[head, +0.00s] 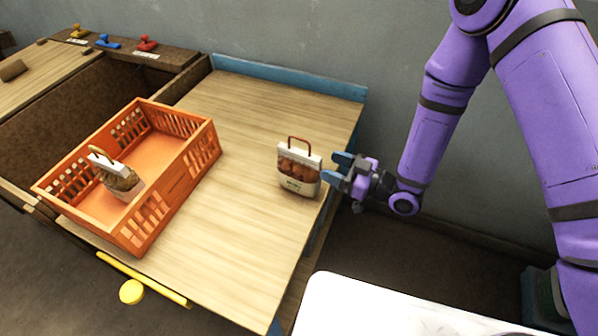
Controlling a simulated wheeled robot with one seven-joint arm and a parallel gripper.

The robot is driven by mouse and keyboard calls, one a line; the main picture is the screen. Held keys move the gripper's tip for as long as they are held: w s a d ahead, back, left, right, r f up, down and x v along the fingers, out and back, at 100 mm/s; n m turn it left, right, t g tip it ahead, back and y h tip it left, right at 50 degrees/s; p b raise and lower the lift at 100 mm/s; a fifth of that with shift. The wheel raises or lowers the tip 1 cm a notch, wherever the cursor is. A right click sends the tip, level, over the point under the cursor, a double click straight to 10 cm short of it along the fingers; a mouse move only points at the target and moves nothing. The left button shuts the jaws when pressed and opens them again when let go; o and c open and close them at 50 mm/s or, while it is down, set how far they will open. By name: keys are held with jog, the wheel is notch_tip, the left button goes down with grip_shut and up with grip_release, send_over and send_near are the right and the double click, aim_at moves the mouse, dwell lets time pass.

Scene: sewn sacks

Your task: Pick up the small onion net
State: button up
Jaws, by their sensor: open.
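A small bag (299,170) stands upright on the wooden table near its right edge. It has a white top and bottom, a red-brown loop handle, and brown round shapes showing through its middle; it looks like the onion net. My gripper (338,168) is just to its right, open and empty, with blue fingertips pointing at the bag. One fingertip looks very close to the bag's right side; I cannot tell whether they touch. A second bag (118,178) with a white top and pale brownish contents leans inside the orange crate (176,187).
The orange crate takes up the left part of the table (238,232). A blue ledge (290,76) runs along the back edge. The table between crate and bag is clear. A white surface (400,308) lies at the bottom right.

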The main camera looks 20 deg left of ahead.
aim_at(310, 160)
jog(key=shift+w+a+f, duration=0.1)
jog(key=shift+w+a, duration=0.15)
jog(key=shift+a, duration=1)
jog(key=shift+w+a+f, duration=0.15)
jog(key=shift+w+a, duration=0.05)
jog(key=shift+a, duration=1)
jog(key=shift+w+a+f, duration=0.1)
jog(key=shift+w+a, duration=0.15)
jog(key=shift+a, duration=1)
jog(key=shift+c, duration=0.2)
grip_shut()
jog(key=shift+s, duration=0.1)
